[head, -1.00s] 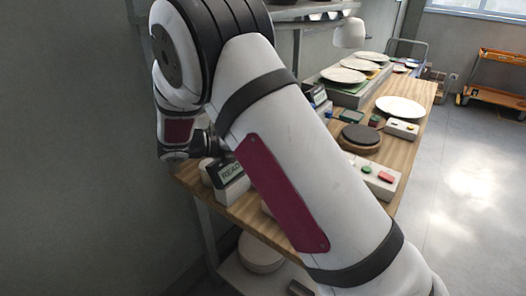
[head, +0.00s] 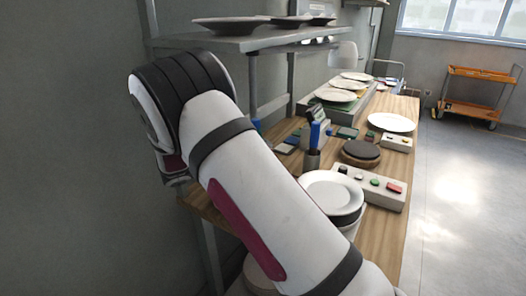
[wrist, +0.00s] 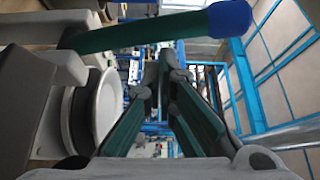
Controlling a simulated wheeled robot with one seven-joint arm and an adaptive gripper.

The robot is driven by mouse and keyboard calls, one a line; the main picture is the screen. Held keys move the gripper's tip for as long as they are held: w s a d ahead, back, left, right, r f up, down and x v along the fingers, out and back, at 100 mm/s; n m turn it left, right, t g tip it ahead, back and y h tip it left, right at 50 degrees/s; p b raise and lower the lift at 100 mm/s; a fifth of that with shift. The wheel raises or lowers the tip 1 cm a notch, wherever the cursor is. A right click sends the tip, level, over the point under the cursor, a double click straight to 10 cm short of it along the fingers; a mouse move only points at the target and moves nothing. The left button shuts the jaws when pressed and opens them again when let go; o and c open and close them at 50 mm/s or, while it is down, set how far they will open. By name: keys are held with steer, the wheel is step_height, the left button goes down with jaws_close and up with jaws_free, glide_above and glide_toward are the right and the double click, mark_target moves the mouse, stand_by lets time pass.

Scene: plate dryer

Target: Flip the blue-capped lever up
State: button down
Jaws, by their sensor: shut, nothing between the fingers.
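The lever shows in the wrist view as a long green bar (wrist: 145,32) with a rounded blue cap (wrist: 229,18) at its right end. It runs from a pale grey mount (wrist: 70,68) at the left across the top of the picture. My gripper (wrist: 165,62) is shut and empty, its dark green fingers together just below the bar in the picture. I cannot tell whether the fingertips touch the bar. In the head view my arm hides the gripper, and I cannot make out the lever for sure.
The wooden table (head: 385,200) holds stacked white plates (head: 331,192), a button box (head: 378,184), a dark round disc (head: 361,150) and a cup with blue-handled items (head: 313,158). A shelf (head: 235,42) with plates hangs above.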

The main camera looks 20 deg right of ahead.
steer(key=shift+w+a, duration=0.2)
steer(key=shift+w, duration=0.1)
stand_by(0.5)
steer(key=s+d+r+p, duration=0.1)
steer(key=s+d+p, duration=0.1)
steer(key=s+p, duration=0.2)
steer(key=a+b, duration=0.1)
steer(key=a, duration=0.2)
steer(key=a+f, duration=0.1)
steer(key=a, duration=0.2)
steer(key=a+b, duration=0.1)
steer(key=a, duration=0.2)
steer(key=shift+s+a+f+b, duration=0.15)
steer(key=shift+s+b, duration=0.1)
steer(key=shift+b, duration=0.1)
steer(key=shift+s+a, duration=0.1)
steer(key=shift+a, duration=0.35)
